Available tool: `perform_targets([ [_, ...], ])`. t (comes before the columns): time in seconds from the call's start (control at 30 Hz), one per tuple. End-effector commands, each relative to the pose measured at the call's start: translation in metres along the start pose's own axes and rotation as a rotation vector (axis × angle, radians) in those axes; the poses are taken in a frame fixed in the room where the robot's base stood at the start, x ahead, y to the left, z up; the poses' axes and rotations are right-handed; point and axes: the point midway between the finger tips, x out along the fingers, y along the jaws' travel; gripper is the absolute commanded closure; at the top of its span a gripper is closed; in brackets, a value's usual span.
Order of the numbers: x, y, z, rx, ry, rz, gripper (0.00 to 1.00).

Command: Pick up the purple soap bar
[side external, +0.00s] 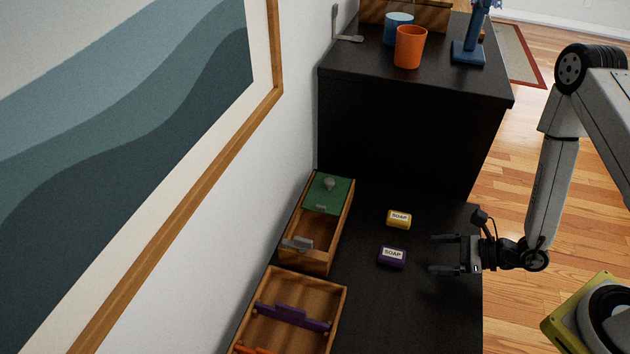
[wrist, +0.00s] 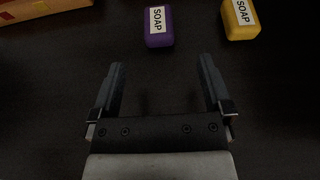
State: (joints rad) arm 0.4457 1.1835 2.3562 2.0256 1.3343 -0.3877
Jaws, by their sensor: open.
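The purple soap bar (side external: 391,259) lies on the black desk surface with a white SOAP label facing up. In the wrist view the purple bar (wrist: 159,27) is at the top middle, ahead of my fingertips and roughly in line with the gap between them. My gripper (side external: 432,254) is open and empty, to the right of the purple bar and apart from it. In the wrist view my gripper's fingers (wrist: 160,65) are spread with bare desk between them.
A yellow soap bar (side external: 399,219) lies near the purple one. A wooden box with a green lid panel (side external: 328,194) and another wooden box (side external: 340,305) stand to the left by the wall. A higher black surface (side external: 460,84) holds an orange cup (side external: 410,47) and a blue cup (side external: 398,20).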

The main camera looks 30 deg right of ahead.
Motion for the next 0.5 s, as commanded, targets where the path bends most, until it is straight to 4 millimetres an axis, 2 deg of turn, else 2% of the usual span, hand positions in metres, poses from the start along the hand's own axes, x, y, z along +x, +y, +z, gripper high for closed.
perform_targets([
  [0.27,0.002,-0.001,-0.001,0.004,0.001,-0.006,0.00],
  [0.5,0.015,0.000,-0.001,0.003,0.002,-0.003,0.00],
])
